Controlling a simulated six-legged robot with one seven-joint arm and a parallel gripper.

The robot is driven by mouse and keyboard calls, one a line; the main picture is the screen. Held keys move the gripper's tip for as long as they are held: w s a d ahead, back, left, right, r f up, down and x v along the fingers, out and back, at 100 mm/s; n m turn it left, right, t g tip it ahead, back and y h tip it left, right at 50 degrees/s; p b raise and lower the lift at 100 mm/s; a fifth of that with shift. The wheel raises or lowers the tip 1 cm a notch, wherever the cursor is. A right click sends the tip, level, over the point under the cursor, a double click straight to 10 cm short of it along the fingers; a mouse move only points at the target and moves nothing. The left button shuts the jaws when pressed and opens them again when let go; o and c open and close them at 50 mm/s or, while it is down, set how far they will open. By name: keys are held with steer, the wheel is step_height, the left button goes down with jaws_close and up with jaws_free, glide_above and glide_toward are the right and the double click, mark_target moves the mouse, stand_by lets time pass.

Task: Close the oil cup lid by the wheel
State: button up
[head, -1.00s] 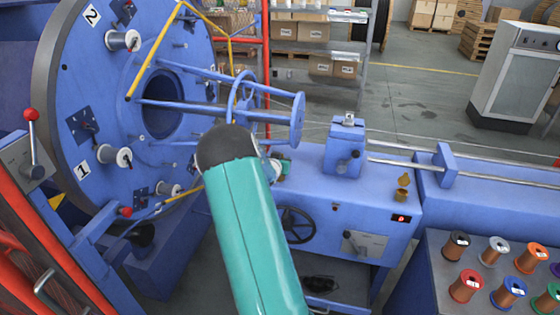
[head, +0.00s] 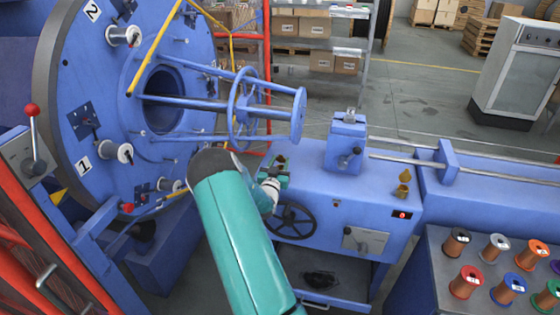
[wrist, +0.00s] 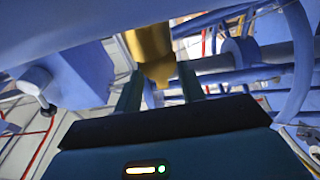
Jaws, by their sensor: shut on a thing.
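My gripper (head: 281,165) is at the left end of the blue machine bed, just above and left of the black handwheel (head: 290,221). In the wrist view my gripper (wrist: 160,85) has its two fingers on either side of a brass piece (wrist: 150,45), which looks like the oil cup by the wheel. It is shut on this piece. I cannot tell whether it grips the lid or the body, or how far the lid stands open. In the head view this cup is mostly hidden by my gripper.
Another small brass cup (head: 402,184) stands farther right on the bed. A blue block (head: 345,146) stands behind my gripper. The large blue disc (head: 95,130) and its spoked frame (head: 243,105) lie to the left. Wire spools (head: 467,282) stand at the lower right.

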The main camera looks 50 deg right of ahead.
steer(key=shift+a+f+h, duration=0.2)
steer(key=shift+f+h, duration=0.05)
steer(key=shift+h, duration=0.45)
steer(key=o, duration=1)
steer(key=v, duration=1.4)
steer(key=shift+s+d+f, duration=0.1)
steer(key=shift+s+d, duration=0.05)
steer(key=shift+s, duration=0.05)
